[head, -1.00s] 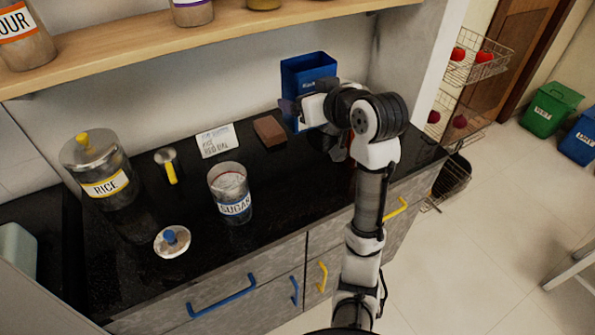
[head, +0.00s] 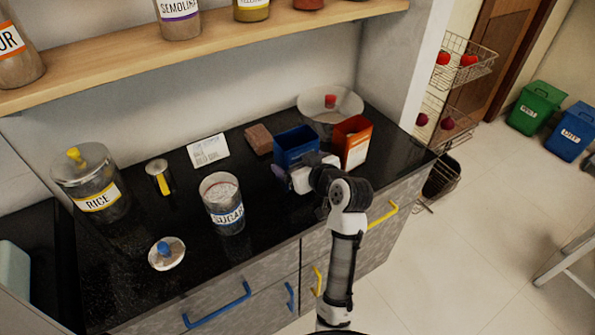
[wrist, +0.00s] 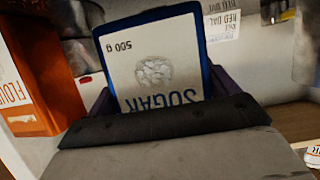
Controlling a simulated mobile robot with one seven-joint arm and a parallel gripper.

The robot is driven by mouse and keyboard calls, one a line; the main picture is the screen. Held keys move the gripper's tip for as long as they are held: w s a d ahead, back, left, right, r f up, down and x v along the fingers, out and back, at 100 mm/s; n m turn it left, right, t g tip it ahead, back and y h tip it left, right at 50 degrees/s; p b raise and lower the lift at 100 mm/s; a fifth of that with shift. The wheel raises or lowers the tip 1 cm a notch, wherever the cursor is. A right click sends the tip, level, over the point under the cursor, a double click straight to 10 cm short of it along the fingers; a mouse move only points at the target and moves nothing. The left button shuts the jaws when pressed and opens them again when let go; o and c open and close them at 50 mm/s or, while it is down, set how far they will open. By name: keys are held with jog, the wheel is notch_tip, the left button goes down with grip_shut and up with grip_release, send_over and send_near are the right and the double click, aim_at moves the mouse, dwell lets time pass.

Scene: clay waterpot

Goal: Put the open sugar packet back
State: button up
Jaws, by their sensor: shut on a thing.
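The blue sugar packet (head: 295,138) stands upright toward the right end of the black counter, beside the orange packet (head: 354,140). My gripper (head: 292,174) is shut on it from the front. In the wrist view the packet's white label (wrist: 158,65) reads sugar, 500 g, and fills the space between my fingers. The packet is low, but my gripper hides its base, so I cannot tell whether it touches the counter. The glass sugar jar (head: 223,208) stands uncovered with white contents. Its blue-knobbed lid (head: 167,254) lies in front to the left.
A brown block (head: 259,139) and white card (head: 208,150) are behind. The rice jar (head: 92,183) and yellow-handled scoop (head: 161,177) are left. A shelf (head: 215,45) overhangs the back. The counter between jar and packet is clear.

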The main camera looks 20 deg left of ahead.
jog(key=shift+f, duration=1.85)
